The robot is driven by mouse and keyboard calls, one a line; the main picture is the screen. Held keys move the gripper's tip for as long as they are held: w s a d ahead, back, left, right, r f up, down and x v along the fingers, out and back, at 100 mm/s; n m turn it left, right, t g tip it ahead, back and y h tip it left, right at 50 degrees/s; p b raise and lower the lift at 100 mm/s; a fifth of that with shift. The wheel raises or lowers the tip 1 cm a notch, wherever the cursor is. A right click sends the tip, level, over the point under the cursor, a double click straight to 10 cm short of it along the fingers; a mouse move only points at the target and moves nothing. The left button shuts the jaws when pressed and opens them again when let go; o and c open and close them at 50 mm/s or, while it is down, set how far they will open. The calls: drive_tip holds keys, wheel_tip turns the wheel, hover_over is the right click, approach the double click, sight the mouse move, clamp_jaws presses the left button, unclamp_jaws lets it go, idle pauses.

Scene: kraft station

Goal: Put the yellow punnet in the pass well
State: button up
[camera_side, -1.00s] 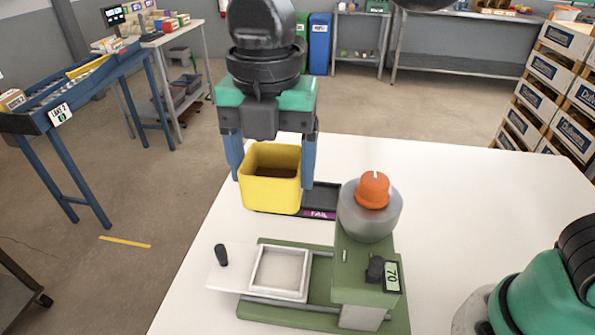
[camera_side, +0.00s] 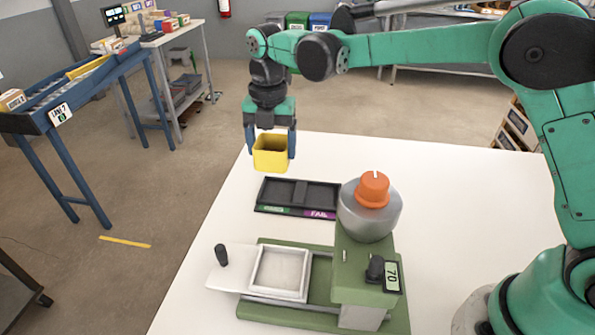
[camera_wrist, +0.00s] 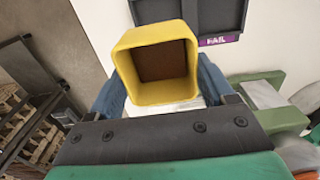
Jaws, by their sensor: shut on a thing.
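The yellow punnet (camera_side: 271,158) is open at the top, with a brown bottom showing inside in the wrist view (camera_wrist: 150,92). My gripper (camera_side: 270,148) is shut on it, with blue fingers on two opposite sides, and holds it upright. It appears raised near the table's far left edge, beyond the black tray (camera_side: 300,183). The tray has two wells. The pass well (camera_side: 277,191) is the left one, behind a green label, and looks empty. The right well has a purple FAIL label (camera_side: 318,214). In the wrist view the tray shows only partly at the top (camera_wrist: 222,20).
A green sealing-type machine (camera_side: 350,270) with an orange knob (camera_side: 373,189) and a white square frame (camera_side: 279,274) stands in front of the tray. The white table (camera_side: 460,190) is clear to the right of the tray. A blue-legged conveyor (camera_side: 75,95) stands off to the left.

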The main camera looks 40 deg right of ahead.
drive_tip(key=shift+w+d+f, duration=0.4)
drive_tip(key=shift+d+f, duration=0.2)
drive_tip(key=shift+f, duration=2.95)
drive_tip(key=shift+f, duration=0.7)
drive_tip(key=o, duration=1.1)
drive_tip(key=shift+o, duration=0.2)
drive_tip(key=shift+r, duration=4.05)
drive_tip(key=shift+f, duration=0.1)
wheel_tip(320, 180, down, 8)
drive_tip(key=shift+r, duration=0.1)
